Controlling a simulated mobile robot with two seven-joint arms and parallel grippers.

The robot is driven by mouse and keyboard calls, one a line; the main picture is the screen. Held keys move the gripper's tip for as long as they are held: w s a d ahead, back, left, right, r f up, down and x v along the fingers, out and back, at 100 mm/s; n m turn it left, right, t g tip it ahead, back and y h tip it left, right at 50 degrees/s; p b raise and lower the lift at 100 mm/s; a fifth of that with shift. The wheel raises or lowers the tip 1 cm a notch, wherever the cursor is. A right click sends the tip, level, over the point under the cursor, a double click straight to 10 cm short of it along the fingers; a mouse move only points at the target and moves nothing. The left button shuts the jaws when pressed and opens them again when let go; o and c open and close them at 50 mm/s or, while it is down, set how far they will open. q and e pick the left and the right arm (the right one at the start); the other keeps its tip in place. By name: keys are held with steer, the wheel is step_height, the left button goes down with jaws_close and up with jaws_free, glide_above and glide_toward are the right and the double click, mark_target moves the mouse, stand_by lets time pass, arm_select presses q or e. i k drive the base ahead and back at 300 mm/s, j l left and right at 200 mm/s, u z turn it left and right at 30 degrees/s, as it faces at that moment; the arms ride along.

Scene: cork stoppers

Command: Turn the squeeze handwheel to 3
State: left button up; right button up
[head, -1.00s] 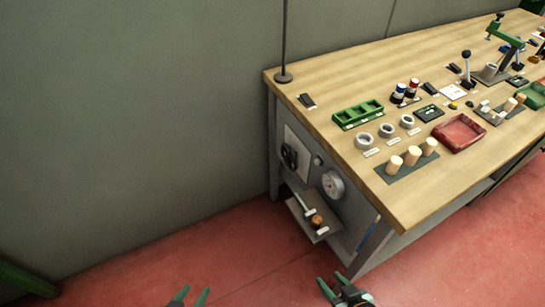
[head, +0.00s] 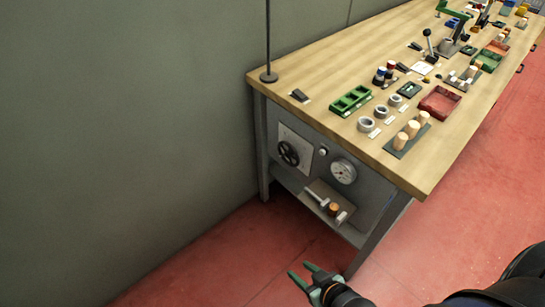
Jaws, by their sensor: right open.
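The black handwheel (head: 289,153) sits on a pale plate on the end panel of the workbench. A round white dial gauge (head: 343,171) is mounted to its right on the same panel; its numbers are too small to read. My right gripper (head: 301,275) is open and empty, over the red floor in front of the bench end, below the handwheel in the picture and apart from it. My left gripper is not in view.
The wooden benchtop (head: 330,62) holds a green tray (head: 351,101), rings, corks and a red tray (head: 440,102). The floor left of the bench is clear.

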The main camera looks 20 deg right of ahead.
mark_target(288, 153)
steer(key=i+j, duration=0.1)
steer(key=j, duration=0.6)
steer(key=i+j, duration=0.1)
steer(key=j, duration=0.6)
